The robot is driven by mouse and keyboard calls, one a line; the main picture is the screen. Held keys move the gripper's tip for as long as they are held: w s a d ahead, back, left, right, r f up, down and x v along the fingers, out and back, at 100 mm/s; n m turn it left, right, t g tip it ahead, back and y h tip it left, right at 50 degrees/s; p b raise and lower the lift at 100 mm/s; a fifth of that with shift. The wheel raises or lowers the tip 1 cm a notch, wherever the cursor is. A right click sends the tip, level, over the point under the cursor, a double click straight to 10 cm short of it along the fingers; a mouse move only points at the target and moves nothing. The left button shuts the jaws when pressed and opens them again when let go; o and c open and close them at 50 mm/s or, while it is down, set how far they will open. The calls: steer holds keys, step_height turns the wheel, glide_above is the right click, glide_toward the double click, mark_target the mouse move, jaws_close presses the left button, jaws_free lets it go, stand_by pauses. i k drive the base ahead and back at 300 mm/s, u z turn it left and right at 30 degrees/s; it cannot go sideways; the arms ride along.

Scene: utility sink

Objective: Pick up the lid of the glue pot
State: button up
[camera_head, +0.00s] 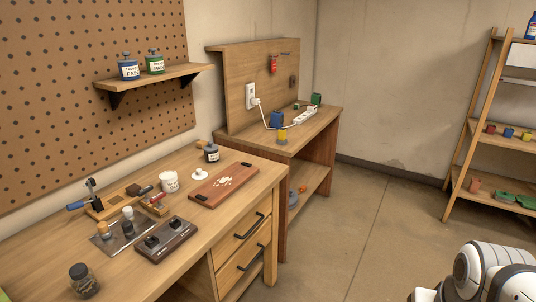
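A small round white lid (199,174) with a knob on top lies on the wooden workbench (215,245), between a white pot and a reddish-brown board. The white pot (168,182) stands upright just left of the lid, apart from it, and looks like the glue pot. Its mouth shows no lid on it. My white arm links show at the bottom right, away from the bench. My gripper is not in view.
The reddish-brown board (224,185) lies close right of the lid. A dark bottle (211,153) stands behind it. Left are a tool block (112,204), a metal plate (123,236) and a dark box (165,240). Open floor (350,225) lies right of the bench.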

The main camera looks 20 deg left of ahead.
mark_target(200, 174)
steer(key=i, duration=2.05)
steer(key=u, duration=2.25)
steer(key=i, duration=1)
steer(key=z, duration=0.05)
